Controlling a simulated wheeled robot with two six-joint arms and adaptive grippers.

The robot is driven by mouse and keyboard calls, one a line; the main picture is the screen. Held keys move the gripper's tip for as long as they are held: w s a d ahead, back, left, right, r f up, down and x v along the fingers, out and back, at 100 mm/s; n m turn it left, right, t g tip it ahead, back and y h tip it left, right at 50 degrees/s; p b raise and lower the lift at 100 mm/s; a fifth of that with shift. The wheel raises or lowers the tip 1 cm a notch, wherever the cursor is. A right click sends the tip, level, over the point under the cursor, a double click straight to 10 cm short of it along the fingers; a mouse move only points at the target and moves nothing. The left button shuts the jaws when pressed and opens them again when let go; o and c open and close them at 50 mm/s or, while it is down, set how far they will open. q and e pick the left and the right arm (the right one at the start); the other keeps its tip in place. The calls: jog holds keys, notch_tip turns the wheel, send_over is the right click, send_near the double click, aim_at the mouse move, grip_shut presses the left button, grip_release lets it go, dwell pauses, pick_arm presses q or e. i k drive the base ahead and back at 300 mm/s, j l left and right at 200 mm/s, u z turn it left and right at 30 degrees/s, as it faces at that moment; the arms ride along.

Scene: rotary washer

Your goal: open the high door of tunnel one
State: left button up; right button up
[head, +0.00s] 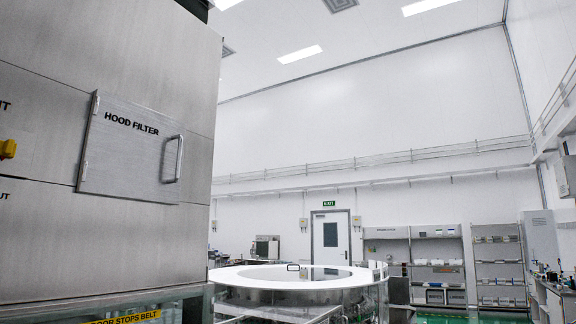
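A square metal door (130,152) labelled "HOOD FILTER" sits high on the front of a large stainless steel machine (150,245) at the left of the head view. Its upright bar handle (178,159) is on the door's right side, and hinges show along its left edge. The door looks shut, nearly flush with the panel. No "tunnel one" marking can be read in this view. Neither of my grippers is in view, and nothing touches the door or handle.
A yellow part (8,149) juts from the machine at the left edge. A yellow strip (125,318) reading "...OOR STOPS BELT" is below. A round white-rimmed table (240,279) stands right of the machine. Shelves (437,262) and an exit door (331,238) are farther back.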

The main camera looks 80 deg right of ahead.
aim_at(132, 150)
jog(key=z, duration=1.6)
jog(key=i+j+z, duration=0.1)
jog(key=z, duration=0.25)
jog(key=i+j+z, duration=0.15)
jog(key=z, duration=0.2)
jog(key=i, duration=0.1)
